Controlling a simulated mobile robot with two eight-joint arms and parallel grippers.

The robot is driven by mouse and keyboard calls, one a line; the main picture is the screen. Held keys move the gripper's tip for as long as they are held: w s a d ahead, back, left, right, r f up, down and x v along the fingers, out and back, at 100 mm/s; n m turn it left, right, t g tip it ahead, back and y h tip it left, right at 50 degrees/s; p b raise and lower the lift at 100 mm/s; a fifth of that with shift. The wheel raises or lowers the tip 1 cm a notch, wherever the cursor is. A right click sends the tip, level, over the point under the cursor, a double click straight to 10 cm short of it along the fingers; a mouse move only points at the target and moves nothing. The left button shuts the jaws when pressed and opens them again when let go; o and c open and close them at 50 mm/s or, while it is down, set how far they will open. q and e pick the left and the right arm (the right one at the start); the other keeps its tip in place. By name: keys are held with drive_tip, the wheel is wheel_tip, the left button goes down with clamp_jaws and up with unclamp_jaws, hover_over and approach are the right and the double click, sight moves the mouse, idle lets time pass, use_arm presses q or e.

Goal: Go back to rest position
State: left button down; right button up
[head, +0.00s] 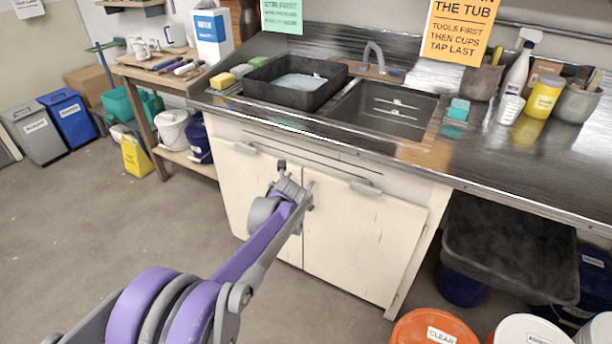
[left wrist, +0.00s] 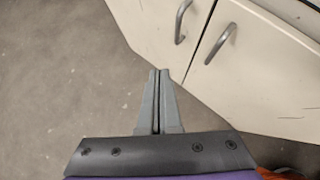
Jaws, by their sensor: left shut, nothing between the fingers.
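My left arm reaches forward from the bottom of the head view, and its gripper (head: 281,166) is in front of the white sink cabinet (head: 246,190). In the left wrist view the two grey fingers of the gripper (left wrist: 158,74) are together with nothing between them. The floor (left wrist: 60,70) lies beneath them, and the cabinet doors with two metal handles (left wrist: 221,44) are at the upper right. I cannot tell whether the gripper touches the cabinet. My right gripper is not in view.
The metal counter (head: 500,150) holds a sink (head: 385,112) and a black tub (head: 262,95). An orange bucket (head: 435,328) and a white bucket (head: 528,330) stand at lower right. A yellow container (head: 137,157) and bins (head: 68,117) stand left. The floor at left is clear.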

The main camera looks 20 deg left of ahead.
use_arm(q)
drive_tip(key=s+d+f+n+g+h, duration=0.1)
drive_tip(key=s+d+n+h, duration=0.1)
drive_tip(key=s+d+n, duration=0.85)
drive_tip(key=s+d+f+n+g+h, duration=0.1)
drive_tip(key=s+d+n+h, duration=0.15)
drive_tip(key=s+n, duration=0.9)
drive_tip(key=s+d+f+n+h, duration=0.15)
drive_tip(key=s+d+n, duration=0.55)
drive_tip(key=s, duration=0.9)
wheel_tip(320, 180, up, 19)
drive_tip(key=w+p, duration=0.2)
drive_tip(key=p, duration=1.5)
drive_tip(key=shift+w+d+f+m, duration=0.15)
drive_tip(key=shift+w+m, duration=0.2)
drive_tip(key=shift+m, duration=0.05)
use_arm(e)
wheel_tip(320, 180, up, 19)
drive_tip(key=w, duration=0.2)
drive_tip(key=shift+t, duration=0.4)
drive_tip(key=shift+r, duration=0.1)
